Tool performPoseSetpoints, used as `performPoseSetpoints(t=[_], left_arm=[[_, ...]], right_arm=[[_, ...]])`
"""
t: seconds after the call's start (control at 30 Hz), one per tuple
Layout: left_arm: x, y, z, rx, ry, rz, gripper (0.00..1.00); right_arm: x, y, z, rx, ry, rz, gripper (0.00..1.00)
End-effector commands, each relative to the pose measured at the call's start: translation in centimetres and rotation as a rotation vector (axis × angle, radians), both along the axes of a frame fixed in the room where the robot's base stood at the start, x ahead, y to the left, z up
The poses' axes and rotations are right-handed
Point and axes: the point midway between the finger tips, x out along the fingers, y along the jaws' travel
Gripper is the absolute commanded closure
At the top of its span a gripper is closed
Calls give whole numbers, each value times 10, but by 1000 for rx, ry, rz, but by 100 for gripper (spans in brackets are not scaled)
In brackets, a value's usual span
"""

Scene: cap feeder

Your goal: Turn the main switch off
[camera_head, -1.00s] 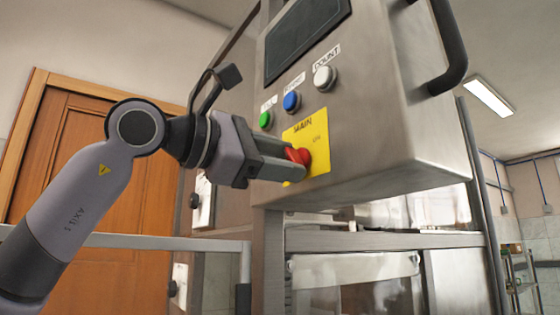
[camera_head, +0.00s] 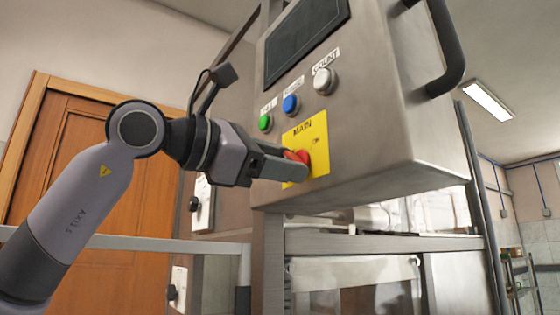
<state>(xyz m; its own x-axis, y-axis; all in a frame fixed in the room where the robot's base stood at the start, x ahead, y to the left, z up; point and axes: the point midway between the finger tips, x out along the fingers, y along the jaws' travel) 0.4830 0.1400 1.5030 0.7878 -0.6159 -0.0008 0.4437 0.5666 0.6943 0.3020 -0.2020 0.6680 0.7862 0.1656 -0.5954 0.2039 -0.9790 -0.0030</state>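The main switch (camera_head: 303,157) is a red knob on a yellow plate (camera_head: 318,140) marked MAIN, low on the front of the steel control box (camera_head: 375,110). An "ON" mark shows to the right of the knob. My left gripper (camera_head: 294,165) is at the switch, with its fingers around or against the red knob. The fingers and gripper body hide the knob's left part, so I cannot tell how firmly they close on it. My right gripper is out of view.
Green (camera_head: 265,122), blue (camera_head: 291,103) and white (camera_head: 325,81) buttons sit above the switch, below a dark screen (camera_head: 304,38). A black handle (camera_head: 447,50) juts from the box's right side. A metal rail (camera_head: 170,243) and a wooden door (camera_head: 75,180) are at the left.

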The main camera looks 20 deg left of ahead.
Motion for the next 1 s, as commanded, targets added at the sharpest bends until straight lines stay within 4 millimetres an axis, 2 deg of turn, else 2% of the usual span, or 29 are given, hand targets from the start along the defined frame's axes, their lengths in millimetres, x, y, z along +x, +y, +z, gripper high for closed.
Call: performPoseSetpoints(t=[0.03, 0.07, 0.4, 0.8, 1.0], left_arm=[[0, 0, 0, 0, 0, -1, 38], [0, 0, 0, 0, 0, -1, 32], [-3, 3, 0, 0, -3, 1, 32], [-49, 38, 0, 0, -3, 0, 32], [-57, 44, 0, 1, -2, 0, 32]], right_arm=[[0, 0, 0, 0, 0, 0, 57], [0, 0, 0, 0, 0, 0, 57], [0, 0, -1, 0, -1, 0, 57], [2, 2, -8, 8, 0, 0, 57], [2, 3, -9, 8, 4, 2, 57]])
